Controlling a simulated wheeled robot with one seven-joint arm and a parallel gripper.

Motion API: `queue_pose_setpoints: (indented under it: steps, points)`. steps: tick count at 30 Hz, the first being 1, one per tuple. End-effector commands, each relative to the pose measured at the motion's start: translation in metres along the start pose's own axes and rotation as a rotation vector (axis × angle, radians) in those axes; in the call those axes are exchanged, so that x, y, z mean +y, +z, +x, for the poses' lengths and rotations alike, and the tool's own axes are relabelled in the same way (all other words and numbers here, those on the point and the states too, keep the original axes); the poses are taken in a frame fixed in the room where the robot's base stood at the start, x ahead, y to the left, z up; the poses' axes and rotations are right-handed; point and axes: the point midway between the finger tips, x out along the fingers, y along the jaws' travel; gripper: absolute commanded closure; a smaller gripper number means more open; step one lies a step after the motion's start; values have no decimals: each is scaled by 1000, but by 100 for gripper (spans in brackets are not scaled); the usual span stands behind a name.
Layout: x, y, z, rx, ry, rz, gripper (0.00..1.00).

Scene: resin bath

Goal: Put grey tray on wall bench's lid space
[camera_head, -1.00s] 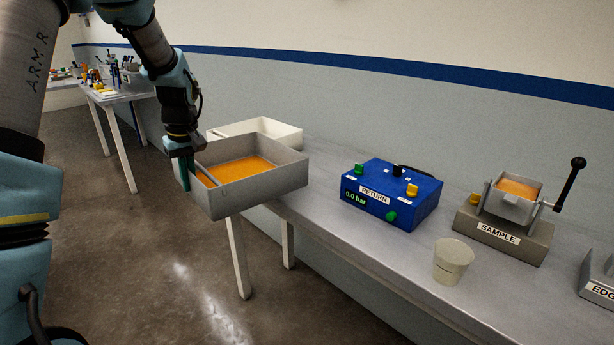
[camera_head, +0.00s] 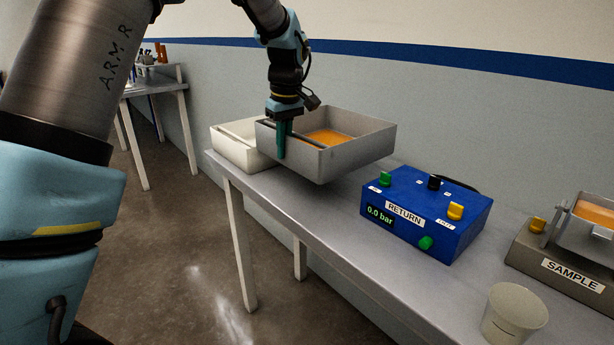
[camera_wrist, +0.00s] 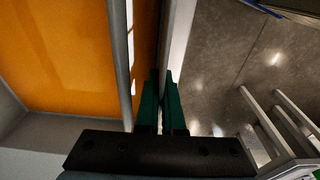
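The grey tray (camera_head: 351,155) is a shallow open box with orange liquid in it, roughly level. My gripper (camera_head: 282,150) is shut on its left wall, with green fingers on either side. In the wrist view the fingers (camera_wrist: 162,105) pinch the wall, with the orange liquid to the left. The tray appears held just above the left part of a long grey bench (camera_head: 330,230) along the wall; the gap beneath is hard to judge. No marking shows which spot is the lid space.
A white tray (camera_head: 236,149) is on the bench's left end, partly behind the grey tray. To the right are a blue RETURN box (camera_head: 425,214), a cup (camera_head: 512,316) and a SAMPLE stand (camera_head: 570,270). Another bench (camera_head: 155,88) with items stands at the back left.

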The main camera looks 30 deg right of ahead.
Motion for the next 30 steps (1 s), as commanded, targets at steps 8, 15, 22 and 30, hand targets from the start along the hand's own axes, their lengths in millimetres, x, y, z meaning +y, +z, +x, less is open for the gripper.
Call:
queue_pose_setpoints:
  steps: [8, 15, 22, 30]
  points:
    - [0, 4, 39, 0, -1, 1, 100]
    - [-1, 8, 64, -1, -3, 1, 100]
    - [0, 9, 79, 1, 1, 1, 100]
    - [-1, 10, 83, 0, -1, 1, 93]
